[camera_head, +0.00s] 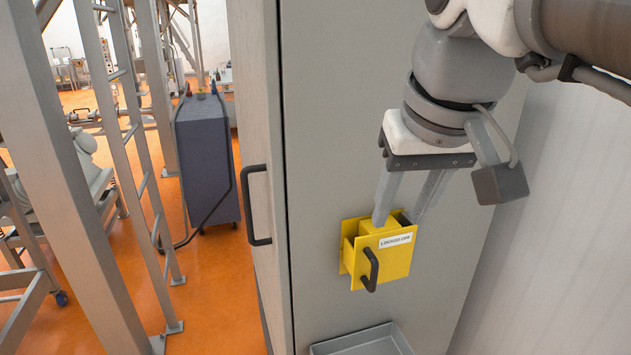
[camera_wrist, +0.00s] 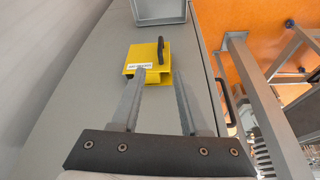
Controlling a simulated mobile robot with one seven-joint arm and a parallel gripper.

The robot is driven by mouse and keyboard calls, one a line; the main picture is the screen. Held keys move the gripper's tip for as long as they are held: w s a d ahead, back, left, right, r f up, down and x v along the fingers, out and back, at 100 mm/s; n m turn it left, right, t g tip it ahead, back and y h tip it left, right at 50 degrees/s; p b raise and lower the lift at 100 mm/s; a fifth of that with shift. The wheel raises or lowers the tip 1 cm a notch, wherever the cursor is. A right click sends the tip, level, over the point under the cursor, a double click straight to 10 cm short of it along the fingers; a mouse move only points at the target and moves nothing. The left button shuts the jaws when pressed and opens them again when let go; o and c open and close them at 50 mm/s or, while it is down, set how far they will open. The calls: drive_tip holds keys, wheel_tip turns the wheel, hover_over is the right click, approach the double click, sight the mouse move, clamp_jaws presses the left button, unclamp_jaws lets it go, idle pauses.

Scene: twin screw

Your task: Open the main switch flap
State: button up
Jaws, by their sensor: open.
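The main switch flap (camera_head: 393,262) is a yellow plate with a white label reading "LOCKED OFF" and a black bar handle (camera_head: 371,270). It stands out in front of a yellow box on the grey cabinet face, with gaps showing at the top and left. In the wrist view the flap (camera_wrist: 140,55) and its handle (camera_wrist: 161,49) lie beyond my fingertips. My gripper (camera_head: 398,219) is open and empty at the upper edge of the yellow box, its fingers pointing down. In the wrist view my gripper (camera_wrist: 161,78) spans the box's near edge; whether the fingers touch it, I cannot tell.
The grey cabinet (camera_head: 330,130) fills the middle. A grey tray (camera_head: 362,343) juts out below the yellow box. A black door handle (camera_head: 250,205) sits on the cabinet's left side. A pale wall (camera_head: 540,230) stands close on the right. A metal frame (camera_head: 85,170) stands at left.

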sight(376, 267)
drive_tip(key=b+x, duration=0.1)
drive_tip(key=x, duration=1.6)
drive_tip(key=shift+f, duration=0.15)
clamp_jaws()
idle(0.8)
